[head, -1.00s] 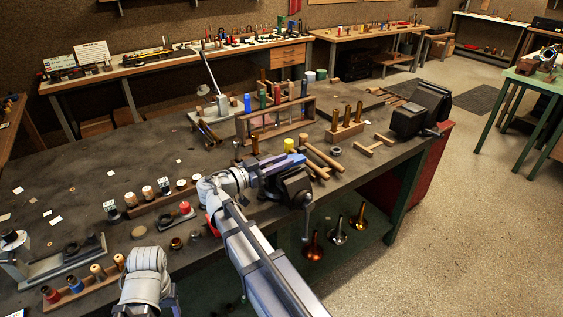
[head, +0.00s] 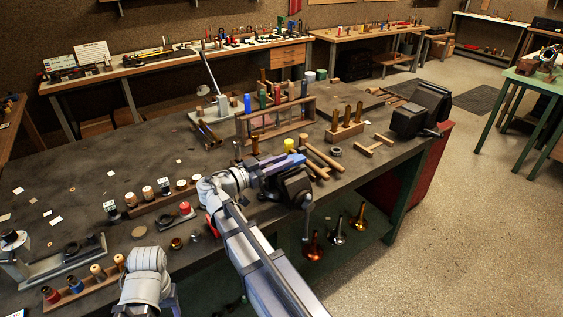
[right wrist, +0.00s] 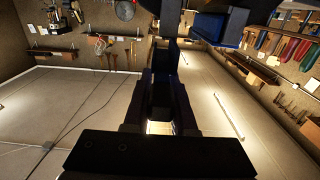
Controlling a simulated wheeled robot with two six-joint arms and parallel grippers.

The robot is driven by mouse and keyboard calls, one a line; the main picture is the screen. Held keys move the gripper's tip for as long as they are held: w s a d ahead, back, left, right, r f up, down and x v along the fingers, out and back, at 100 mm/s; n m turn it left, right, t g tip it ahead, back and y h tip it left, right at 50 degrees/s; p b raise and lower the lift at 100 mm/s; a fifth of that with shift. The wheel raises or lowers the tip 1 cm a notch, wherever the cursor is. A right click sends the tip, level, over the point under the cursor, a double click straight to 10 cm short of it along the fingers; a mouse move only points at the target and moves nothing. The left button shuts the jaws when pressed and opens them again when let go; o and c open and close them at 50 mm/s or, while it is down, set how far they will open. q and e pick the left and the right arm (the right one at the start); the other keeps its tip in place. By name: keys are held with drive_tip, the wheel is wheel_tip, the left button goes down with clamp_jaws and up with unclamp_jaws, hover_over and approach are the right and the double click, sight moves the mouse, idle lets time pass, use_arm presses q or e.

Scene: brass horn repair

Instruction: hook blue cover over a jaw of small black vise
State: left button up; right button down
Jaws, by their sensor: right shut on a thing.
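The small black vise (head: 297,187) stands at the front edge of the bench in the head view, with its handle hanging down. My right gripper (head: 280,168) is right at the vise's top and partly hides it. It is shut on the blue cover (head: 290,161), which shows as a blue strip over the vise. In the right wrist view the gripper's dark fingers (right wrist: 165,90) point up the picture, and a dark blue piece (right wrist: 210,28) shows beyond them. Whether the cover sits on a jaw or just above it, I cannot tell. My left gripper is out of view.
A wooden rack (head: 275,121) with coloured tubes stands behind the vise. Wooden mallets (head: 325,158) lie close on its right, and a yellow piece (head: 289,145) stands behind it. A larger black vise (head: 420,112) is at the bench's right end.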

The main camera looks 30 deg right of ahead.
sight(281, 176)
drive_tip(key=shift+f, duration=0.1)
drive_tip(key=shift+f+b, duration=1.55)
drive_tip(key=shift+b, duration=0.1)
idle(0.3)
drive_tip(key=c, duration=0.7)
unclamp_jaws()
drive_tip(key=shift+o, duration=0.2)
drive_tip(key=a, duration=0.7)
drive_tip(key=shift+s+a, duration=0.3)
drive_tip(key=shift+a, duration=0.1)
